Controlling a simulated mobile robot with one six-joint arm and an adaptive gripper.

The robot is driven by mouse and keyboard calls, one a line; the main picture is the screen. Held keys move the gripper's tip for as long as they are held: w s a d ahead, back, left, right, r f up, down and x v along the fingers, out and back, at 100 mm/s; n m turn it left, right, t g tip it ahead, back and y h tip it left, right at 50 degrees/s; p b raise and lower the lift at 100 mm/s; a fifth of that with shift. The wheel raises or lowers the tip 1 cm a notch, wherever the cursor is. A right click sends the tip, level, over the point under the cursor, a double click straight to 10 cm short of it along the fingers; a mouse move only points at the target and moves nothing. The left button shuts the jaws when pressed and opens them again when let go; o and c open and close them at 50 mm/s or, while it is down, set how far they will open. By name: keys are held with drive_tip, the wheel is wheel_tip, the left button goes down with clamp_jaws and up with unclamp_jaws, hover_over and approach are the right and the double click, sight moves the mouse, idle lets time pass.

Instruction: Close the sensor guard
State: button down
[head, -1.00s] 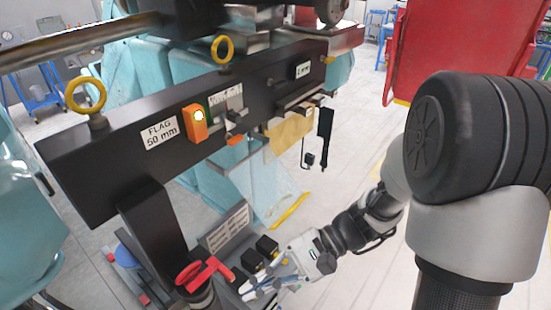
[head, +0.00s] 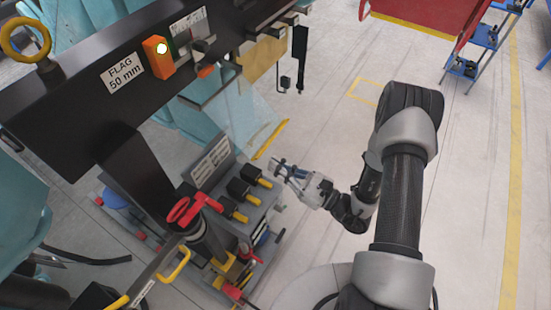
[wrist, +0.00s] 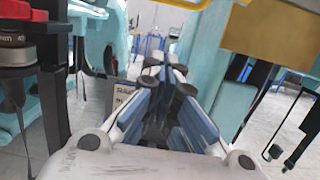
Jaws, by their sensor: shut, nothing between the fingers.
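A clear panel (head: 258,108) with a yellow lower edge hangs open under the black beam in the head view; it looks like the sensor guard. An orange sensor block (head: 158,57) with a lit spot sits on the beam beside the "FLAG 50 mm" label. My gripper (head: 281,167) is below and to the right of the panel's yellow edge, apart from it as far as I can tell. Its blue-padded fingers (wrist: 165,82) are shut and empty in the wrist view. A yellow bar (wrist: 165,3) crosses the top of that view, possibly the guard's edge.
A black beam (head: 85,120) and its post stand at left. A red valve handle (head: 193,210) and several black blocks with yellow knobs (head: 240,190) stand left of my gripper. A black device (head: 299,55) hangs above.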

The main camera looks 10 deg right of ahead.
drive_tip(key=w+a+r, duration=0.3)
drive_tip(key=a+r, duration=0.1)
drive_tip(key=r, duration=0.1)
drive_tip(key=shift+w+a, duration=0.3)
drive_tip(key=shift+a, duration=0.05)
idle(0.3)
